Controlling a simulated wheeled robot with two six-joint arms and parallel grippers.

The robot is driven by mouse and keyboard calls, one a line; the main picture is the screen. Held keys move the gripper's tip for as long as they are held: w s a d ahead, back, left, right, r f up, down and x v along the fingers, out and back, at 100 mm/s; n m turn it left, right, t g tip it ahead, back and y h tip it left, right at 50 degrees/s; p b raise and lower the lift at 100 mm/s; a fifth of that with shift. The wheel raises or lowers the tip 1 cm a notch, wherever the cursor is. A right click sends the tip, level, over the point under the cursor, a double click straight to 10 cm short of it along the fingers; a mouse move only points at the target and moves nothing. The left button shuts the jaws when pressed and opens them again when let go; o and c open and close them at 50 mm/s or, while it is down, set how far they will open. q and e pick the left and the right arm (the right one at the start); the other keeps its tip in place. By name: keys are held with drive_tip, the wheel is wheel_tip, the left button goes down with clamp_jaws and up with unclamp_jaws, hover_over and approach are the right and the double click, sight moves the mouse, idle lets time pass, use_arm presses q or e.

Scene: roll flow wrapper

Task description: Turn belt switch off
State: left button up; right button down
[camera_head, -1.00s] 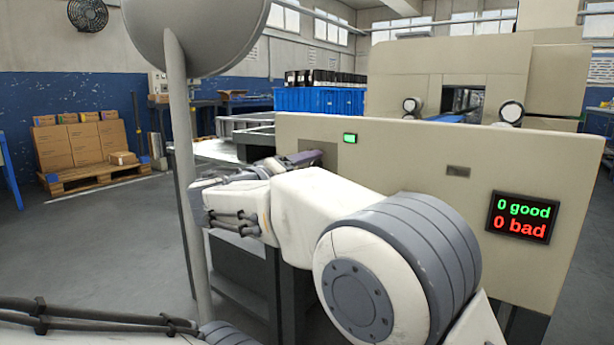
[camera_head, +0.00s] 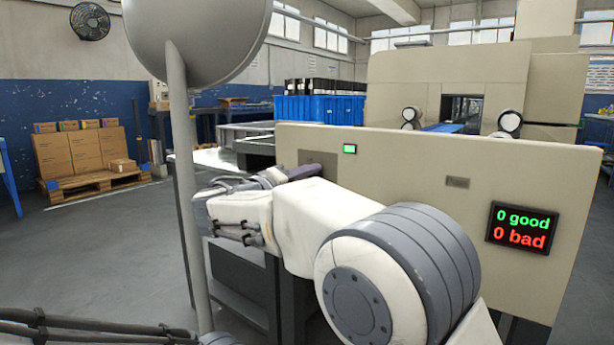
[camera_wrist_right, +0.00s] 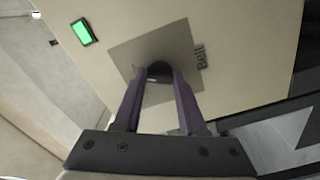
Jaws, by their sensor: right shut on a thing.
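The belt switch (camera_wrist_right: 159,71) is a dark round knob on a grey plate (camera_wrist_right: 180,40) printed "Belt", seen in the right wrist view. My right gripper (camera_wrist_right: 160,85) has its two purple fingers on either side of the knob, shut on it. The fingers hide part of the knob, so its exact setting is unclear. In the head view my right gripper (camera_head: 302,172) reaches the left end of the beige panel (camera_head: 400,165), and the knob is hidden there. A green indicator (camera_head: 349,149) beside the plate is lit; it also shows in the wrist view (camera_wrist_right: 82,32). My left gripper is out of view.
A display (camera_head: 520,228) on the panel reads 0 good, 0 bad. A blue crate (camera_head: 318,110) stands behind the panel. A pallet with cardboard boxes (camera_head: 82,152) is at the far left. A grey pole (camera_head: 187,200) stands left of my right arm.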

use_arm(q)
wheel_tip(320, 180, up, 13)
drive_tip(key=p, duration=1.3)
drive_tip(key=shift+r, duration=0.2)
use_arm(e)
drive_tip(key=shift+n, duration=5.7)
drive_tip(key=shift+c, duration=2.4)
unclamp_jaws()
